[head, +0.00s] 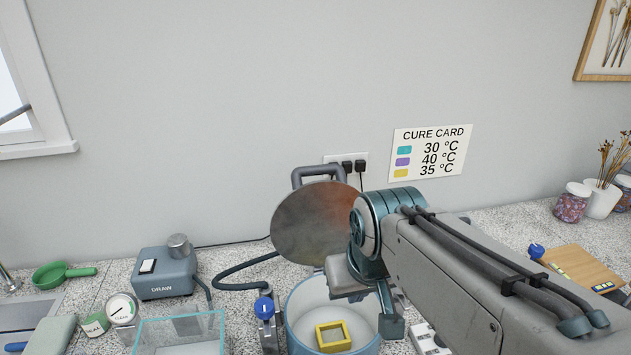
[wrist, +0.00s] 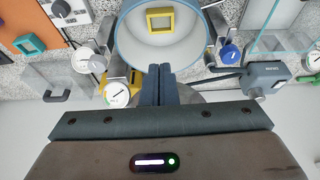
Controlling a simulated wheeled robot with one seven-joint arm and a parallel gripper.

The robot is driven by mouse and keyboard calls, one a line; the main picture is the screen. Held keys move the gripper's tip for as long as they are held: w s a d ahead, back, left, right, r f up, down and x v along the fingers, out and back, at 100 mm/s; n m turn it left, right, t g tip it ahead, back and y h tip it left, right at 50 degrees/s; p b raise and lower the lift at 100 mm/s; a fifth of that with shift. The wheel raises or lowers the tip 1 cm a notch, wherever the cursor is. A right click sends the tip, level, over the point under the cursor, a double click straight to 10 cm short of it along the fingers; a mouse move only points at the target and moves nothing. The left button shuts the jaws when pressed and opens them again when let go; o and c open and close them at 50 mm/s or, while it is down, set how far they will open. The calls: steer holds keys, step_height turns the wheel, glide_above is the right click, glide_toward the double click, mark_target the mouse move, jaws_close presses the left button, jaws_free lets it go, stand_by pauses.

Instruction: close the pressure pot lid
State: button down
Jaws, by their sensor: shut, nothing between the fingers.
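The pressure pot (head: 292,325) stands on the counter with its lid (head: 312,225) open, tilted up and back towards the wall. The lid's handle (head: 318,171) is at its upper edge. A yellow square mould (head: 332,337) sits inside the pot; it also shows in the wrist view (wrist: 160,20). My gripper (wrist: 160,70) is shut and empty, its fingers pointing towards the pot's rim. In the wrist view, part of the lid (wrist: 188,98) shows behind the fingers, mostly hidden by my gripper. I cannot tell whether they touch. In the head view, my wrist overlaps the lid's right edge.
A wooden board (head: 575,270) and jars are at right.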

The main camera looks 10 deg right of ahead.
steer(key=w+r+t+b, duration=0.1)
steer(key=w+r, duration=0.5)
steer(key=w, duration=0.4)
steer(key=w+r+b, duration=0.1)
steer(key=w+r, duration=0.5)
steer(key=w, duration=0.4)
steer(key=w+r+t+b, duration=0.1)
steer(key=w+r, duration=0.5)
steer(key=w, duration=0.4)
step_height(320, 180, down, 9)
steer(key=w+p, duration=0.1)
steer(key=shift+a+f, duration=0.15)
steer(key=shift+a, duration=0.15)
steer(key=shift+s, duration=0.1)
